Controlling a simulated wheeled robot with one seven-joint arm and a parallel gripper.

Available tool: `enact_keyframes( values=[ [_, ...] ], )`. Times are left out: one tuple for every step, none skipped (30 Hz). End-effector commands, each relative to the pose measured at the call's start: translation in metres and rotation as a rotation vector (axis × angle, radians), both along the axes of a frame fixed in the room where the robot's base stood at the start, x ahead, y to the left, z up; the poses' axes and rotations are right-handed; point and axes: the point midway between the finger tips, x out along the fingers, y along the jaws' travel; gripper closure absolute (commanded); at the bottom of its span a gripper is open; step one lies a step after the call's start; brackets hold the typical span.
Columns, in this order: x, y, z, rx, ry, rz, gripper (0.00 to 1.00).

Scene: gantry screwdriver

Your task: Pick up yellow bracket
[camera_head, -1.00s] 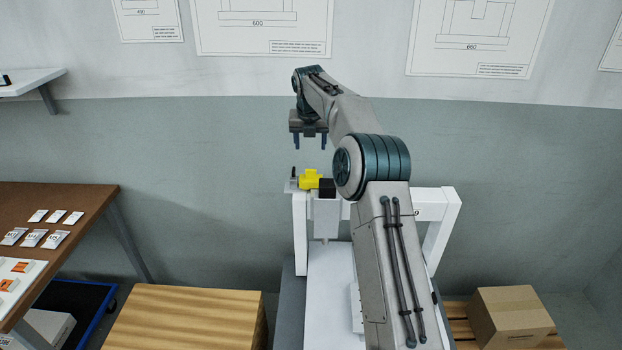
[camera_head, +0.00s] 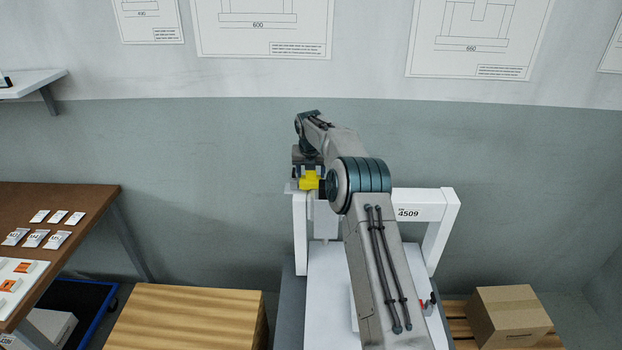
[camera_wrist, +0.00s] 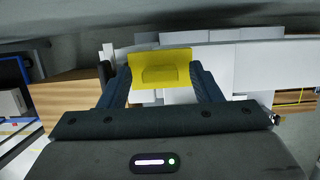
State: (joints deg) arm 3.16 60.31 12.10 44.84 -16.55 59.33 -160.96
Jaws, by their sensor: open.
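The yellow bracket (camera_head: 309,181) sits on top of the white gantry (camera_head: 300,230), at the left end of its crossbeam. In the wrist view the bracket (camera_wrist: 160,70) lies between the tips of my two dark fingers. My gripper (camera_wrist: 160,84) is open, with a finger on each side of the bracket. I cannot tell whether either finger touches it. In the head view my gripper (camera_head: 308,168) is at the bracket's height, and its fingers are partly hidden by the bracket and my arm.
A brown table (camera_head: 85,197) with small packets stands at the left. A wooden block (camera_head: 185,315) and a cardboard box (camera_head: 510,318) are low in front.

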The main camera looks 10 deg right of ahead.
Motion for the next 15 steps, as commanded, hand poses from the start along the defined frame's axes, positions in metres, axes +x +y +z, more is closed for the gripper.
enact_keyframes(
  values=[
    [0.001,-0.0001,-0.002,0.0,-0.001,0.0,0.42],
    [0.0013,-0.0002,-0.0028,0.0,-0.001,0.0,0.42],
    [0.0013,-0.0003,-0.0032,0.0,-0.001,0.0,0.42],
    [0.0012,-0.0002,-0.0031,0.0,-0.002,0.0,0.42],
    [0.0012,-0.0002,-0.003,0.0,-0.002,0.0,0.42],
    [0.0012,-0.0003,-0.003,0.0,-0.001,0.0,0.42],
    [0.0011,-0.0003,-0.003,0.0,-0.001,0.0,0.42],
    [0.0011,-0.0003,-0.003,0.0,-0.001,0.0,0.5],
    [0.0011,-0.0003,-0.003,0.0,-0.001,0.0,0.61],
    [0.0011,-0.0004,-0.003,0.0,-0.001,0.0,0.7],
    [0.0011,-0.0003,-0.003,0.0,-0.001,0.0,0.78],
    [0.001,-0.0004,-0.0029,0.0,-0.001,0.0,0.89],
    [0.001,-0.0004,-0.0029,0.0,-0.001,0.0,0.92],
    [0.001,-0.0004,-0.0029,0.0,-0.001,-0.001,0.92],
    [0.0011,-0.0003,-0.0026,0.0,-0.001,-0.001,0.91]
  ],
)
